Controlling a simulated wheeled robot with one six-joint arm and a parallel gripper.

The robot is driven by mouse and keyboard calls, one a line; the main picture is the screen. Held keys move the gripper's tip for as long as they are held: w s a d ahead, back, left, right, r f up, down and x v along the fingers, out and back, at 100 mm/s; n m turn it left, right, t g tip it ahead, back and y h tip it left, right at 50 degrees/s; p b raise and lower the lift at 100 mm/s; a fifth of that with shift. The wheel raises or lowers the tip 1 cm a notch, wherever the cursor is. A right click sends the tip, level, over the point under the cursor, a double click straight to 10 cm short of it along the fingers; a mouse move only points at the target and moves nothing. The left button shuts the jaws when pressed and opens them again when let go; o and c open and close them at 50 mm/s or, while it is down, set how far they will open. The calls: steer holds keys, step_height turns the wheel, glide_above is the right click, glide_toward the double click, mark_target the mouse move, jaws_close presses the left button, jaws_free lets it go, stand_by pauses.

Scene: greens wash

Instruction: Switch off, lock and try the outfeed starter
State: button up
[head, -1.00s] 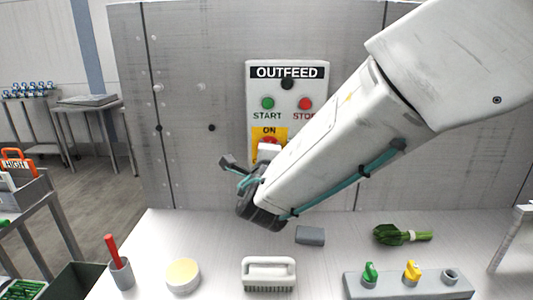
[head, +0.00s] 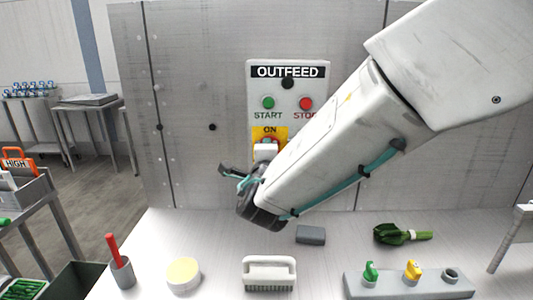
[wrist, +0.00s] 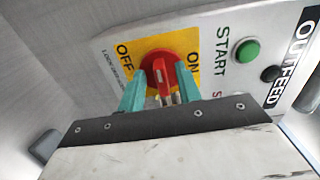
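The outfeed starter's red rotary switch (wrist: 162,72) sits on a yellow plate marked ON and OFF. My gripper (wrist: 160,82) has its two teal fingers on either side of the switch's red handle, with a narrow gap showing beside it. Whether a finger touches the handle, and exactly where the handle points, I cannot tell. In the head view my gripper (head: 243,180) is in front of the panel (head: 314,88), and my arm hides part of the switch. A green START button (head: 268,103) and a red STOP button (head: 306,104) are above it.
A cart stands left.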

steer(key=s, duration=0.7)
steer(key=shift+s, duration=0.35)
